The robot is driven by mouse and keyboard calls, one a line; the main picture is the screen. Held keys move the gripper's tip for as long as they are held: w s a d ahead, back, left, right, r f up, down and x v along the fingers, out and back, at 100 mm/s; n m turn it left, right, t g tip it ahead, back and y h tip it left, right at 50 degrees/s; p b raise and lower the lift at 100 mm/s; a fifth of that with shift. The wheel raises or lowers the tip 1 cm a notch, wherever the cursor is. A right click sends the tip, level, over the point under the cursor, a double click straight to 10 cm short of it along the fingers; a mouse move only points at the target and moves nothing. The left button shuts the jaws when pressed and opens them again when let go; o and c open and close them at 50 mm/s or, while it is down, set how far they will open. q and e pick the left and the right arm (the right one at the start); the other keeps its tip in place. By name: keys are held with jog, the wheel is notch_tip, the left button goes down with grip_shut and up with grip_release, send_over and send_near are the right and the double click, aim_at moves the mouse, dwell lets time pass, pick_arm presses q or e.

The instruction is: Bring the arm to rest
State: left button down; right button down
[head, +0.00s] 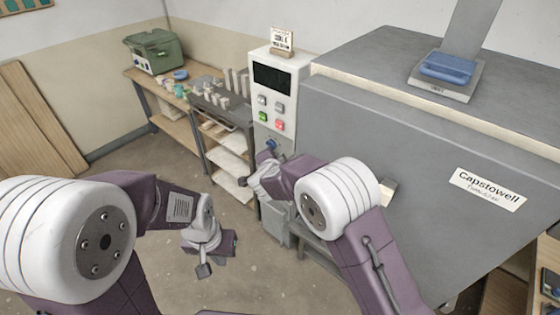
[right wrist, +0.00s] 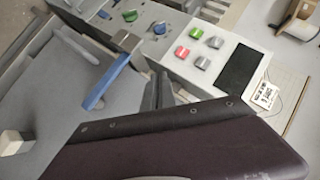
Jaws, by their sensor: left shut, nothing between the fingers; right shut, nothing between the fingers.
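My left gripper (head: 204,270) hangs low over the bare floor in the head view, pointing down, shut and empty. My right arm bends at its white elbow in front of the large grey kiln (head: 400,150), and my right gripper (head: 266,178) is near the lower end of the white control panel (head: 279,95). In the right wrist view its dark fingers (right wrist: 166,90) are together with nothing between them. They appear close to a blue-handled lever (right wrist: 112,80); I cannot tell whether they touch it.
The panel's coloured buttons (right wrist: 190,50) are near my right gripper. A workbench (head: 178,95) with a green box (head: 153,52) and a grey cart (head: 225,115) stand behind. A blue-topped device (head: 446,68) sits on the kiln. Boards (head: 35,125) lean at left. Floor between is open.

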jog(key=s+d+f+n+g+b, duration=0.2)
jog(key=s+d+f+n+g, duration=0.1)
jog(key=s+d, duration=0.5)
jog(key=s+d+f+n+g+b, duration=0.2)
jog(key=s+d+f+n+g, duration=0.2)
jog(key=s+d, duration=0.4)
jog(key=s+d+f+n+g+b, duration=0.2)
jog(key=s+d+f, duration=0.3)
jog(key=s, duration=1)
jog(key=d+n+g, duration=0.1)
jog(key=d, duration=0.2)
jog(key=shift+s+n+g, duration=0.35)
jog(key=shift+n+g, duration=0.05)
jog(key=shift+d, duration=0.1)
